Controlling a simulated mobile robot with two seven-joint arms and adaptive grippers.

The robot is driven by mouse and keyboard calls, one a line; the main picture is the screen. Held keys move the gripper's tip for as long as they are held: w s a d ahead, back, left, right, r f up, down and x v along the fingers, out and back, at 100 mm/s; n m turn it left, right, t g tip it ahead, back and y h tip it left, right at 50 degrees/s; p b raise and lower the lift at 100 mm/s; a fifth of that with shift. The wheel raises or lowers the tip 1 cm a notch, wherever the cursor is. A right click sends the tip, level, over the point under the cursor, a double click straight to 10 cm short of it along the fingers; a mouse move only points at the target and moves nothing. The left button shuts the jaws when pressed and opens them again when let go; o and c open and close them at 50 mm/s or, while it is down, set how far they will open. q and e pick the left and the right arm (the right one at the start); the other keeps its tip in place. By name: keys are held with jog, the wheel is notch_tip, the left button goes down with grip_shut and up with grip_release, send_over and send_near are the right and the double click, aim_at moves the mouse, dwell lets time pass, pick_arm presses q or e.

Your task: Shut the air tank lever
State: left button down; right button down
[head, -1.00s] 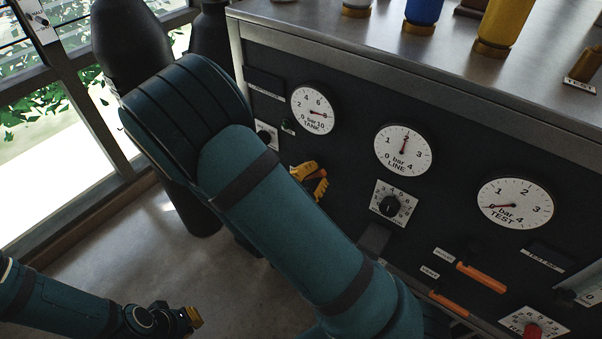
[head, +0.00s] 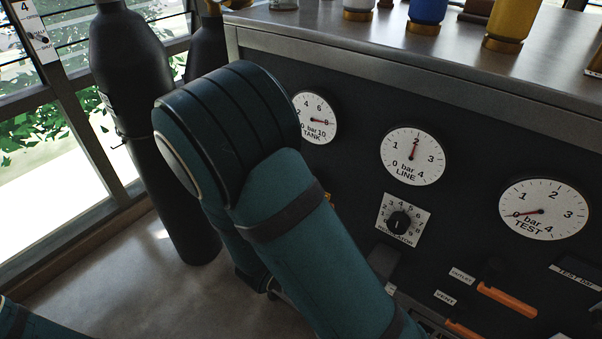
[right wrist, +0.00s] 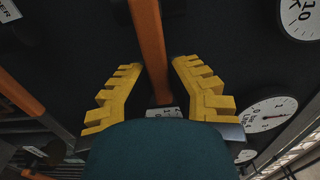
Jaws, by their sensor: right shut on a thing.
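An orange lever (right wrist: 149,40) on the dark panel runs between the yellow fingers of my right gripper (right wrist: 158,68) in the right wrist view. That gripper is shut on the lever. A small white label (right wrist: 163,112) shows at the lever's lower end; I cannot read it. In the head view my right arm hides this lever and nearly all of the gripper. The TANK gauge (head: 315,117) shows beside the arm, its needle near 8. My left gripper is out of view.
Right of my arm are the LINE gauge (head: 413,156) at about 2, the regulator knob (head: 400,222), the TEST gauge (head: 543,208) near 0 and the orange outlet lever (head: 506,299). A dark cylinder (head: 150,130) stands left of the panel.

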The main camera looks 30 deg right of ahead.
jog(key=c, duration=0.9)
grip_release()
jog(key=shift+c, duration=0.2)
jog(key=v, duration=0.7)
jog(key=v, duration=1.2)
